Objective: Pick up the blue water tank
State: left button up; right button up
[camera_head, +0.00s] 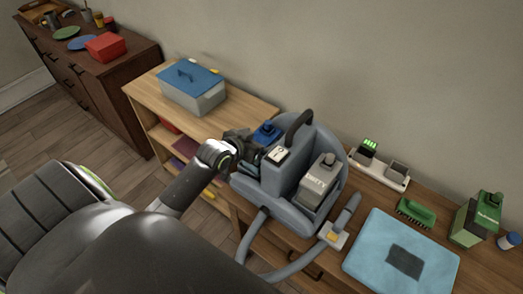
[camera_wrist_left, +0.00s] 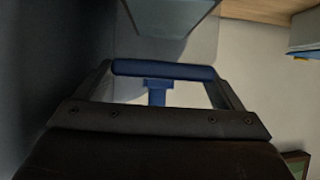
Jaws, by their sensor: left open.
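The blue water tank (camera_head: 267,131) is at the left side of the grey cleaning machine (camera_head: 283,172). In the head view only its blue top part shows, partly behind my gripper. In the left wrist view a blue T-shaped handle (camera_wrist_left: 163,70) spans the gap between my fingers, with its stem below. My left gripper (camera_head: 249,143), also in the left wrist view (camera_wrist_left: 163,80), is open, its fingers at either end of the handle bar. Whether they touch it I cannot tell. My right gripper is out of view.
A white tank marked "DIRTY" (camera_head: 320,181) sits on the machine's right. Its hose (camera_head: 290,268) hangs over the front. A blue-lidded box (camera_head: 194,98) stands left.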

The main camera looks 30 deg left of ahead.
pick_arm(q)
jog(key=shift+x, duration=1.2)
jog(key=c, duration=1.9)
jog(key=shift+r, duration=0.1)
